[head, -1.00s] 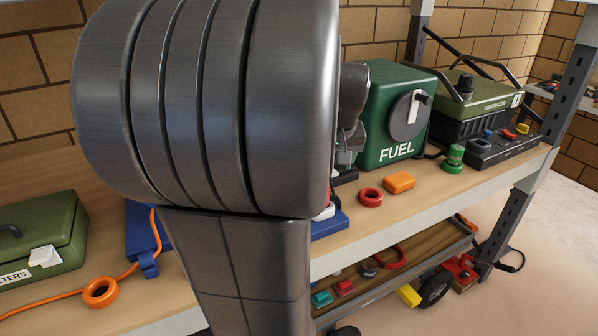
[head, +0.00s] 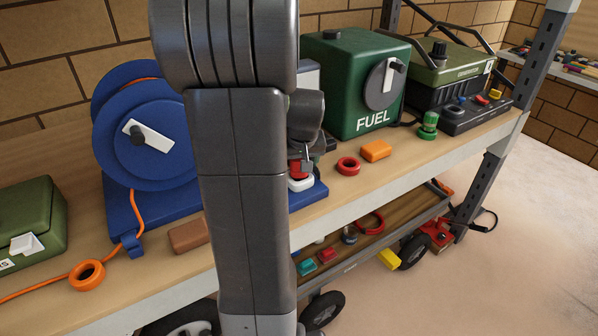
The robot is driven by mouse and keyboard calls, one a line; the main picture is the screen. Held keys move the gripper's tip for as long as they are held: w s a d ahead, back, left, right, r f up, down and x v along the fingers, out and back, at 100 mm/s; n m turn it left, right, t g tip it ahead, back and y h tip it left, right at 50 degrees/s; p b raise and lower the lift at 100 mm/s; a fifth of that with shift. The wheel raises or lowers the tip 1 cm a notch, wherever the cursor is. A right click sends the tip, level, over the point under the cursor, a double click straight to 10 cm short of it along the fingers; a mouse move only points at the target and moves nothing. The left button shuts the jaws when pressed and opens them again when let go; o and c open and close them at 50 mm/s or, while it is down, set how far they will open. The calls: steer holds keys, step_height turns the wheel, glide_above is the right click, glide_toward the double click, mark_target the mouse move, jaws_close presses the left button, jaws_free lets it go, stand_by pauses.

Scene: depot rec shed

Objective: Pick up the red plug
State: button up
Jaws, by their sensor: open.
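A red piece (head: 298,169), which looks like the red plug, shows at the tip of my gripper (head: 299,164). It sits just above a white ring (head: 300,184) on a blue base (head: 313,192) on the upper shelf. My gripper is open and points down, with its fingers right at the red piece. My arm hides much of this spot, so I cannot tell whether the piece lies between the fingers or whether they touch it.
A red ring (head: 348,166) and an orange block (head: 376,150) lie to the right on the shelf (head: 345,192). The green FUEL box (head: 330,85) stands behind. A blue cable reel (head: 110,135) and a brown block (head: 188,236) are to the left.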

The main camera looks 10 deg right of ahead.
steer(key=shift+f, duration=0.1)
steer(key=c, duration=1.1)
step_height(320, 180, up, 10)
steer(key=shift+r+b, duration=0.1)
steer(key=shift+b, duration=0.25)
